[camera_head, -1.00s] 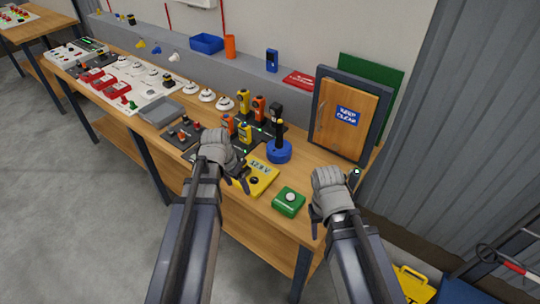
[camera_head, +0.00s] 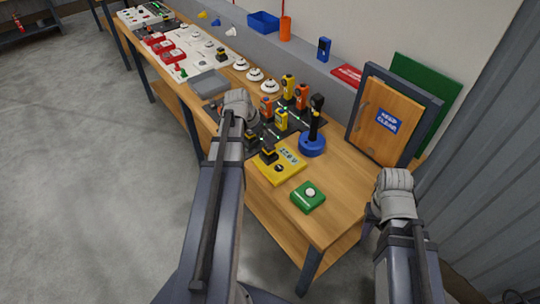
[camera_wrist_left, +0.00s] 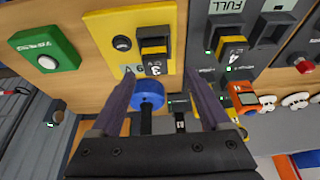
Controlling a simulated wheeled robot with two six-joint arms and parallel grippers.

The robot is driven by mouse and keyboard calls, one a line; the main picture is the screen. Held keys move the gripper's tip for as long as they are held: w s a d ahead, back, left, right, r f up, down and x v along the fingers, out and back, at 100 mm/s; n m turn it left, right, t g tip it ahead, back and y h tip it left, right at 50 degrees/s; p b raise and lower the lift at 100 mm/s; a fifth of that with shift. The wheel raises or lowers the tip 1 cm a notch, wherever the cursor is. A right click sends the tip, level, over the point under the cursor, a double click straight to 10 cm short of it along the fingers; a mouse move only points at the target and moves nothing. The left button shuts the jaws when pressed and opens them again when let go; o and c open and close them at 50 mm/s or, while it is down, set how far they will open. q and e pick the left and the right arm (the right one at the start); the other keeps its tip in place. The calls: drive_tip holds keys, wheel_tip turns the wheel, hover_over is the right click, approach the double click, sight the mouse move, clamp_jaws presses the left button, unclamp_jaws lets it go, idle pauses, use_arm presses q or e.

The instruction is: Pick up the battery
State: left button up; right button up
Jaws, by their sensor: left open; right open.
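Two black-and-yellow batteries show. One battery (camera_head: 268,153) sits on the yellow tester (camera_head: 290,168); it also shows in the left wrist view (camera_wrist_left: 152,42). Another battery (camera_head: 251,138) sits in the dark charger beside the tester and shows in the left wrist view (camera_wrist_left: 231,46), near a "FULL" label. My left gripper (camera_head: 238,108) is open above the charger side of the bench; its fingers (camera_wrist_left: 161,85) are apart and empty in the wrist view, clear of both batteries. My right gripper (camera_head: 392,188) is off the bench's right end, its fingers mostly hidden.
A blue round base with a black upright (camera_head: 312,143) stands behind the tester. A green box with a white button (camera_head: 309,196) sits in front. Orange and yellow handsets (camera_head: 281,119) stand close behind the charger. The front right bench top is clear.

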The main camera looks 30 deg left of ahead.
sight(269, 152)
use_arm(q)
drive_tip(key=b+x, duration=0.4)
drive_tip(key=x, duration=0.1)
drive_tip(key=shift+d+f+b, duration=0.2)
drive_tip(key=shift+d+b, duration=0.15)
drive_tip(key=shift+r, duration=0.1)
clamp_jaws()
idle(0.5)
